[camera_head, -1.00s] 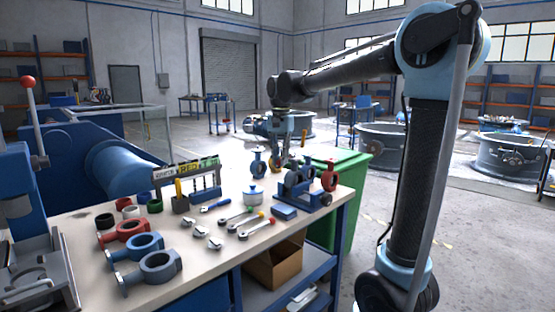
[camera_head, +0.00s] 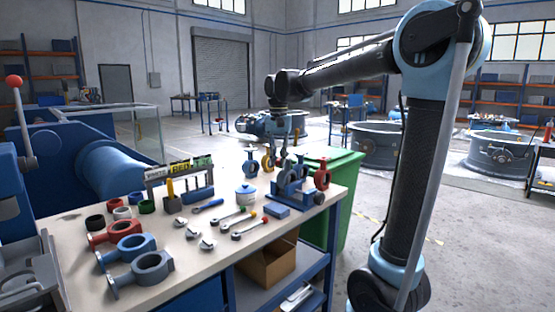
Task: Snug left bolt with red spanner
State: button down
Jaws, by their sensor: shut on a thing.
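My gripper (camera_head: 284,156) is above the back right of the workbench (camera_head: 212,262), pointing down close to the blue fixture (camera_head: 292,192). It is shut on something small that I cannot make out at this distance. A red-ended spanner (camera_head: 248,229) lies on the bench, left of the fixture. The bolts are too small to tell apart, and the gripper partly covers the space over the fixture.
A green bin (camera_head: 343,195) is behind the bench.

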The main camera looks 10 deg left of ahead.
jog(key=shift+r, duration=1)
dwell(0.5)
jog(key=shift+r, duration=2.5)
jog(key=shift+f, duration=0.15)
